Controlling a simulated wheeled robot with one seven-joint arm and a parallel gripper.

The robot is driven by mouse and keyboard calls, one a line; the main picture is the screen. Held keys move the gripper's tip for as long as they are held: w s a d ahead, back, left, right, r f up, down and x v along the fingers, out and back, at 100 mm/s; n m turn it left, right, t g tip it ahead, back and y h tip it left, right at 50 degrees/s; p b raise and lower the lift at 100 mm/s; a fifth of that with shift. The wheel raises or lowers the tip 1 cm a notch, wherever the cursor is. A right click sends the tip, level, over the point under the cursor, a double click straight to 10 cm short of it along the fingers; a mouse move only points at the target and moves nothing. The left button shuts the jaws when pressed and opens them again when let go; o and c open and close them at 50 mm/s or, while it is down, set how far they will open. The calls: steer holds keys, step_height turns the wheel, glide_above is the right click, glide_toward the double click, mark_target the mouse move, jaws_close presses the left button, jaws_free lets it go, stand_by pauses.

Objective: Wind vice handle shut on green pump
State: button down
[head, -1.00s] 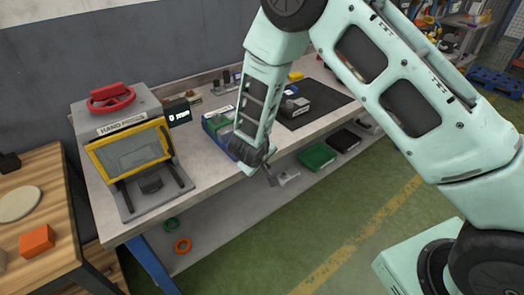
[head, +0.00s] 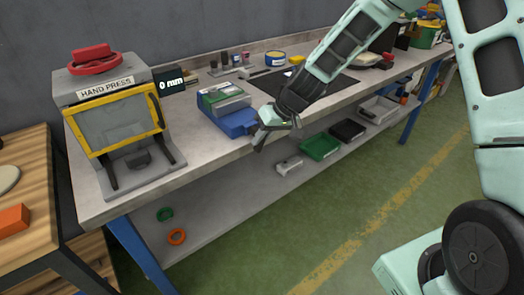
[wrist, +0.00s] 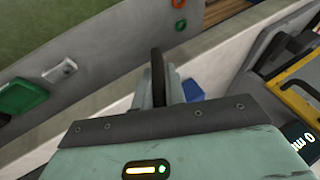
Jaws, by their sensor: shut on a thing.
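The blue vice (head: 238,122) stands at the bench's front edge, right of the hand press. The green pump (head: 222,93) lies in its top between grey jaws; I cannot tell how tightly they hold it. My gripper (head: 271,120) is at the vice's front right, just off the bench edge. In the wrist view my gripper (wrist: 159,95) is shut on a dark upright bar, the vice handle (wrist: 158,72). A small blue part of the vice also shows there (wrist: 192,90). The rest of the handle is hidden by my gripper.
The hand press (head: 115,125) with a red knob stands left on the bench (head: 190,150). A dark mat (head: 268,84) lies behind my gripper. A green bin (head: 320,147), a black bin (head: 347,131) and two rings sit on the lower shelf. The green floor in front is clear.

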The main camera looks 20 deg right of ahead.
steer(key=y+b, duration=0.2)
steer(key=shift+w+d+f+m+y+b, duration=0.15)
steer(key=shift+f+m+y+b, duration=0.15)
steer(key=shift+m+y, duration=0.1)
steer(key=shift+r+m+g+y+b, duration=0.15)
steer(key=shift+g+y+b, duration=0.15)
steer(key=shift+y, duration=0.3)
steer(key=shift+m+g+y+b, duration=0.2)
steer(key=shift+y+b, duration=0.2)
steer(key=shift+y, duration=0.2)
steer(key=m+y+b, duration=0.1)
steer(key=y, duration=0.2)
steer(key=shift+g+y, duration=0.3)
steer(key=m+y+b, duration=0.1)
steer(key=y, duration=0.2)
steer(key=shift+b, duration=0.4)
steer(key=m+y+b, duration=0.1)
steer(key=m+y, duration=0.1)
steer(key=y, duration=0.2)
steer(key=shift+t+b, duration=0.35)
steer(key=shift+t, duration=0.05)
steer(key=shift+r+m+t+y+b, duration=0.2)
steer(key=shift+m+t+y+b, duration=0.25)
steer(key=shift+m+t+y, duration=1.15)
steer(key=shift+m+y, duration=0.25)
steer(key=shift+y, duration=0.15)
